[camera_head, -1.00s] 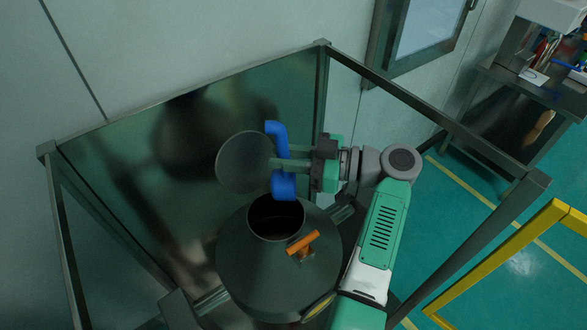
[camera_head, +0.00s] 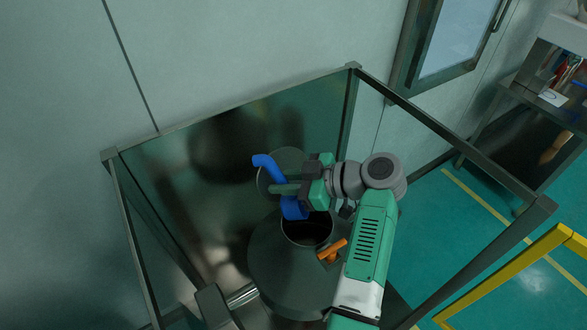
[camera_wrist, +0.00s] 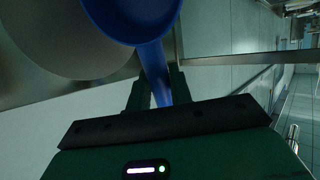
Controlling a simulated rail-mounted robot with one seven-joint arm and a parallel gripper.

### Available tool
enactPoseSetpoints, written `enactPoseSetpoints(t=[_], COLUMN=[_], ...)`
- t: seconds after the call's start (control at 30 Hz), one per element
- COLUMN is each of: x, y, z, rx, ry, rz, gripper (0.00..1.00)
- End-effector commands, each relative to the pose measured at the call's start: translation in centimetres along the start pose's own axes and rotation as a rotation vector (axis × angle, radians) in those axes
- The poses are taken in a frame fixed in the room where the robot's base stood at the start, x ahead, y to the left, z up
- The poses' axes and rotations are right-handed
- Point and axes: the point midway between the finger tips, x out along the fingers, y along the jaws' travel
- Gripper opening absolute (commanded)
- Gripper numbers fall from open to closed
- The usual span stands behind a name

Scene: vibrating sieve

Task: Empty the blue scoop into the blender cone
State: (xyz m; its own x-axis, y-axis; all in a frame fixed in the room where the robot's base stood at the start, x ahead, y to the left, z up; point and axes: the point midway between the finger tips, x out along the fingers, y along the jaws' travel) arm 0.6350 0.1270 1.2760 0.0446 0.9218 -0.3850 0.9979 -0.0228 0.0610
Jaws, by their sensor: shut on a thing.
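The blue scoop (camera_head: 293,208) is held by its handle in my gripper (camera_head: 283,190). Its handle slants to the upper left, and its bowl end is low, at the upper left rim of the dark round opening (camera_head: 307,230) of the blender cone (camera_head: 270,268). I cannot tell whether the bowl touches the rim or what is in it. In the wrist view the blue bowl (camera_wrist: 132,18) is at the top, with its handle running down between the fingers (camera_wrist: 153,92). A round grey lid (camera_head: 268,178) stands behind the scoop, partly hidden.
An orange handle (camera_head: 333,250) sits on the cone right of the opening. A metal frame with dark panels (camera_head: 215,150) surrounds the cone. A yellow rail (camera_head: 505,270) and a steel bench (camera_head: 525,110) stand at right.

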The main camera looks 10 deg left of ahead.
Motion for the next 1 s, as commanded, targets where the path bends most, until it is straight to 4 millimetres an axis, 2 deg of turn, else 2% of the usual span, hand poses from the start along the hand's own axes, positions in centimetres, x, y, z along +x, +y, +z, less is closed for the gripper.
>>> enactPoseSetpoints(t=[0.03,0.1,0.37,0.57,0.8,1.0], x=[0.0,0.5,2.5,4.5,6.8,7.4], y=[-0.1,-0.1,-0.5,-0.9,-1.3,-1.4], z=[-1.0,-1.2,-1.3,-1.5,1.3,2.3], rx=[-0.007,-0.017,-0.062,-0.110,-0.187,-0.214], ry=[-0.031,-0.081,-0.316,-0.558,-0.971,-1.126], rz=[-0.001,0.000,0.002,0.005,0.009,0.013], gripper=[0.00,0.00,0.00,0.00,0.00,0.00])
